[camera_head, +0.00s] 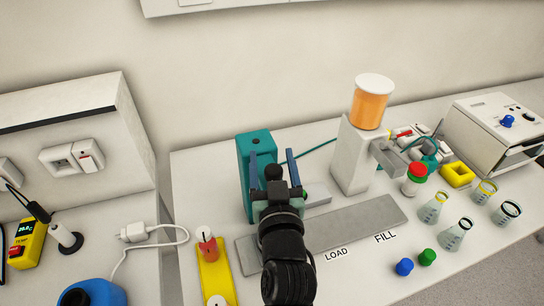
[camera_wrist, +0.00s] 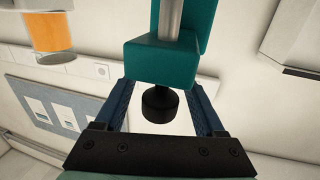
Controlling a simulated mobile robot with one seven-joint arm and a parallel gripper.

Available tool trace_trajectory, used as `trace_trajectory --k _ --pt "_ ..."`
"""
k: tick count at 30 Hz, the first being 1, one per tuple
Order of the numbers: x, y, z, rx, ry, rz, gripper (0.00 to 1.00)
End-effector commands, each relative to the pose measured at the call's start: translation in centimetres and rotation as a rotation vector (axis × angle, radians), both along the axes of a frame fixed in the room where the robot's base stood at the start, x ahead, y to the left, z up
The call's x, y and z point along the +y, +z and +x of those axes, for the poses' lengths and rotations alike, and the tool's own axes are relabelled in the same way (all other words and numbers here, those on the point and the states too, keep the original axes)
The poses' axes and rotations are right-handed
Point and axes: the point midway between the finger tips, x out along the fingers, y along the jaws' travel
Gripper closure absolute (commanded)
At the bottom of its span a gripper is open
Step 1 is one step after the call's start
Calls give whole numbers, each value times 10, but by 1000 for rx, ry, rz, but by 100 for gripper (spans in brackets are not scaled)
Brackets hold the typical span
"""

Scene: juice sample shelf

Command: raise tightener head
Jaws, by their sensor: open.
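The teal tightener (camera_head: 257,143) stands at the back left of the bench, partly hidden behind my arm. In the wrist view its teal head block (camera_wrist: 172,60) sits on a metal rod (camera_wrist: 171,18). A black round knob or chuck (camera_wrist: 160,105) sticks out from the block. My gripper (camera_head: 271,163) is in front of the tightener with its blue fingers spread. In the wrist view the fingers of my gripper (camera_wrist: 162,92) are on either side of the black part, with gaps showing, so it is not clasped.
A grey rail (camera_head: 350,225) with LOAD and FILL labels runs right from the tightener. The filler with an orange juice tank (camera_head: 369,105) stands right of it. A yellow strip (camera_head: 215,275) lies at left. Flasks (camera_head: 434,208), blue and green caps (camera_head: 404,267) are at right.

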Motion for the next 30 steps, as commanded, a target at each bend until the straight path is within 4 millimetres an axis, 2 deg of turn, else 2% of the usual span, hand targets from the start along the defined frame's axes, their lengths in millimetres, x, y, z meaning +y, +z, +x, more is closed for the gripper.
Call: trace_trajectory --k 7,19,30 --pt "0 0 0 0 0 0 29" --pt "0 0 0 0 0 0 100" --pt "0 0 0 0 0 0 100"
